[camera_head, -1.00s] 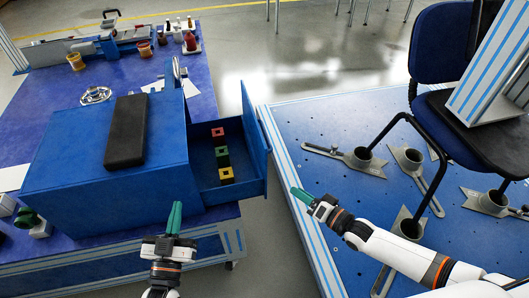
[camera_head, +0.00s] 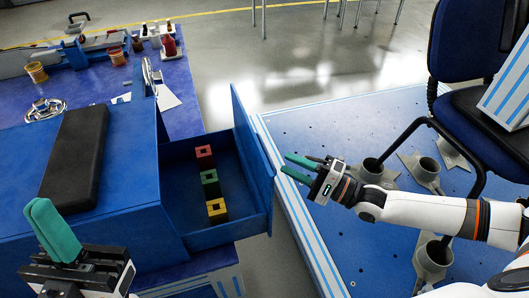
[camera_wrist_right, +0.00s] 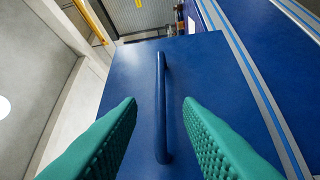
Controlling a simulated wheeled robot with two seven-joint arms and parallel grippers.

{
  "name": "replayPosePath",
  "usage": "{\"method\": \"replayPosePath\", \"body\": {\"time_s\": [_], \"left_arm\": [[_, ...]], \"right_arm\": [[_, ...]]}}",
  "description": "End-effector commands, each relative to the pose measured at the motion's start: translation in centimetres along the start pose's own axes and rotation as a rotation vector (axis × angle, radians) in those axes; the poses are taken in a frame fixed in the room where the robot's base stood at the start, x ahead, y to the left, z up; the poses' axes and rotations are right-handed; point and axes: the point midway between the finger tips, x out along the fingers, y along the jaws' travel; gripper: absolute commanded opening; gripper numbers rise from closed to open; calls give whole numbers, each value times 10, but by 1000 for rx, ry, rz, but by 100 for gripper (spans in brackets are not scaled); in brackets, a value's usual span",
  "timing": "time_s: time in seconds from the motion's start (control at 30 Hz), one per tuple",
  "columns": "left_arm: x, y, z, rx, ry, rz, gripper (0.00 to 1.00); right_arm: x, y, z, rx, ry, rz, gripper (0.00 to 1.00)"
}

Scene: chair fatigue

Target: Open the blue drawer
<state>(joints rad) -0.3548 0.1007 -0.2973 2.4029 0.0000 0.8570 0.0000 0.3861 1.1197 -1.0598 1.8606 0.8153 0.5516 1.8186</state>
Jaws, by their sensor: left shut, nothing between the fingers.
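The blue drawer (camera_head: 178,178) stands pulled out to the right of the blue cabinet (camera_head: 110,225). A red block (camera_head: 205,152), a green block (camera_head: 210,178) and a yellow block (camera_head: 216,208) lie in a row inside it. My right gripper (camera_head: 294,168) is open, just right of the drawer's front panel (camera_head: 256,165). In the right wrist view the blue handle bar (camera_wrist_right: 161,105) on that panel shows between the two green fingers, with gaps on both sides. My left gripper (camera_head: 52,230) is shut and empty, at the lower left in front of the cabinet.
A black pad (camera_head: 78,160) lies on the cabinet. A blue platform (camera_head: 300,125) with grey metal brackets (camera_head: 425,172) and a blue chair (camera_head: 450,50) stand at the right. A strip of grey floor separates table and platform.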

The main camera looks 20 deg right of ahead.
Motion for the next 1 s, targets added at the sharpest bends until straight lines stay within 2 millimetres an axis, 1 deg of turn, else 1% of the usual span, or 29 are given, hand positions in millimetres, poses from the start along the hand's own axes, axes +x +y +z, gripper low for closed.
{"method": "replayPosePath", "body": {"time_s": [0.03, 0.1, 0.2, 0.3, 0.4, 0.53, 0.8, 0.87, 1.0], "left_arm": [[-5, 0, 3, -2, -26, 0, 0], [-8, -1, 6, -3, -51, 0, 0], [-11, 0, 5, -3, -47, 0, 0], [-14, 0, 4, -3, -47, 0, 0], [-16, 0, 4, -3, -46, 0, 0], [-17, 0, 3, -3, -45, -1, 0], [-16, -1, 3, -3, -45, -1, 0], [-16, -1, 3, -3, -44, -1, 0], [-17, -1, 3, -3, -44, -1, 0]], "right_arm": [[12, -1, 0, -1, 2, 6, 32], [26, -1, 0, 0, 2, 5, 32], [45, -1, 0, 0, 2, 5, 32], [60, -1, 0, -1, 1, 3, 32], [70, -1, 1, -3, 0, 2, 32], [77, 0, 0, -2, -1, 1, 32], [78, 0, 0, -3, -1, -1, 32], [78, 0, 0, -3, -1, -1, 24], [78, 0, 0, -2, -1, -1, 1]]}}
